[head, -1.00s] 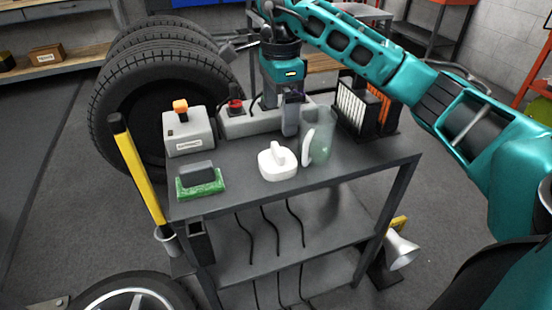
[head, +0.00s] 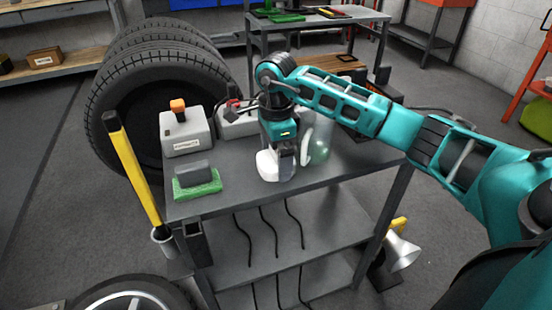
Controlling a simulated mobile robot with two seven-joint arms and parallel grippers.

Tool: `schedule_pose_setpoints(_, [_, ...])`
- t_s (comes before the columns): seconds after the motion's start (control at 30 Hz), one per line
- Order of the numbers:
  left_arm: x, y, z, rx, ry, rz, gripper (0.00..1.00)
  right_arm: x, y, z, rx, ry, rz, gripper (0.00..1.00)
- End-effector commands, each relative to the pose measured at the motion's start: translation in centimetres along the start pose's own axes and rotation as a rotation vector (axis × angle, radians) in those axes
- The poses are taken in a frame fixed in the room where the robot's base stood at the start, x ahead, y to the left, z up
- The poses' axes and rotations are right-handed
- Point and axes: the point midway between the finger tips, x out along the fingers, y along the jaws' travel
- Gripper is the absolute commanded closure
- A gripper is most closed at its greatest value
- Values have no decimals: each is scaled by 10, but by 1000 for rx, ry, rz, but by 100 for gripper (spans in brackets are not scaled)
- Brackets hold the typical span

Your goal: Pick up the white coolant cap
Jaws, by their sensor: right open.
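The white coolant cap (head: 268,167) sits on the grey cart top (head: 335,173), near its front edge. My right gripper (head: 284,165) comes down from above and is right at the cap, hiding its upright grip and right part. The jaws are open; I cannot tell whether they touch the cap. A translucent greenish jug with a white handle (head: 318,148) stands close to the right of the gripper. My left gripper is not in view.
A grey box with an orange knob (head: 187,130) and a grey block on a green pad (head: 196,180) stand to the left. A yellow-handled tool (head: 133,165) rises at the cart's left corner. Large tires (head: 140,85) are behind. The cart's front right top is bare.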

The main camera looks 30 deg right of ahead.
Motion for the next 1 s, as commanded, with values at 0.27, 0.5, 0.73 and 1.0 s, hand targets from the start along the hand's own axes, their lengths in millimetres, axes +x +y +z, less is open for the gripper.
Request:
schedule_pose_setpoints(0.27, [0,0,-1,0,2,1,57,0,0,0,0,0,0,10])
schedule_pose_setpoints(0.5, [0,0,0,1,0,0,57,0,0,0,0,0,0,33])
schedule_pose_setpoints(0.73, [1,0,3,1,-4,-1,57,-1,0,0,0,0,0,48])
schedule_pose_setpoints(1.0, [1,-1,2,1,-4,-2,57,-5,0,0,0,0,-2,48])
